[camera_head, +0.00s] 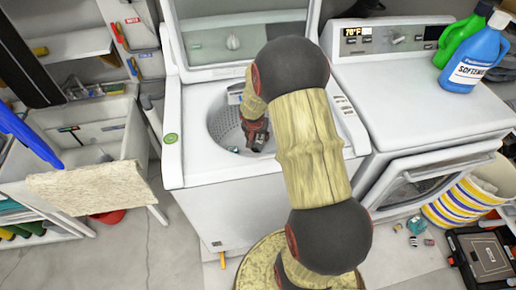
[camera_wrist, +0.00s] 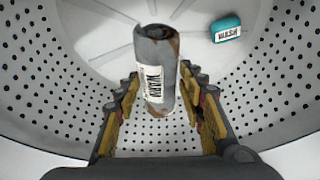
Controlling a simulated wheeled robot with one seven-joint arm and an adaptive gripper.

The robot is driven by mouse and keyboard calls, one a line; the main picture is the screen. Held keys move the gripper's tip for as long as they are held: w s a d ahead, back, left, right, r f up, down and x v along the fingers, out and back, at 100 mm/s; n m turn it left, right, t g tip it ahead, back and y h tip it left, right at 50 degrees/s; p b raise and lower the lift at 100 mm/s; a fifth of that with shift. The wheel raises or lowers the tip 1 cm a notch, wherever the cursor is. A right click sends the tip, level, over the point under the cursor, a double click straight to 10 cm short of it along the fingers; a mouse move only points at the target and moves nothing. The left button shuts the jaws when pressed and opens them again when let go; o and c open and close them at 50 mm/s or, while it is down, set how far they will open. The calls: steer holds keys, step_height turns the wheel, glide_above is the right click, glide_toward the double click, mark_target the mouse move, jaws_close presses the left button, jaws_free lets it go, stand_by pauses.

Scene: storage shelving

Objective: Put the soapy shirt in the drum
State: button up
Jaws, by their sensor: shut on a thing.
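My gripper (camera_wrist: 158,90) is inside the washer drum (camera_wrist: 65,100), its fingers closed around a grey, brown-stained rolled or cylindrical thing with a white printed label (camera_wrist: 155,60). This looks like the soapy shirt, though its shape is hard to tell as cloth. It stands roughly upright between the fingers, above the drum floor. In the head view my gripper (camera_head: 256,135) reaches down into the open drum (camera_head: 222,120) of the top-loading washer (camera_head: 205,170); the held thing is not clear there. A teal item marked "WASH" (camera_wrist: 227,29) lies in the drum, apart from my gripper.
The washer lid (camera_head: 215,42) is raised behind the opening. The perforated drum wall surrounds my gripper. A dryer (camera_head: 415,110) stands to the right with a blue softener bottle (camera_head: 478,60) and a green bottle (camera_head: 460,38) on top. A sink (camera_head: 100,130) is at left.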

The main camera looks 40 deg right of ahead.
step_height(320, 180, down, 5)
steer(key=shift+f+b, duration=0.1)
steer(key=shift+b, duration=1.05)
steer(key=shift+f+b, duration=0.55)
steer(key=shift+b, duration=0.25)
steer(key=o, duration=1.3)
steer(key=shift+o, duration=0.4)
steer(key=shift+r, duration=0.1)
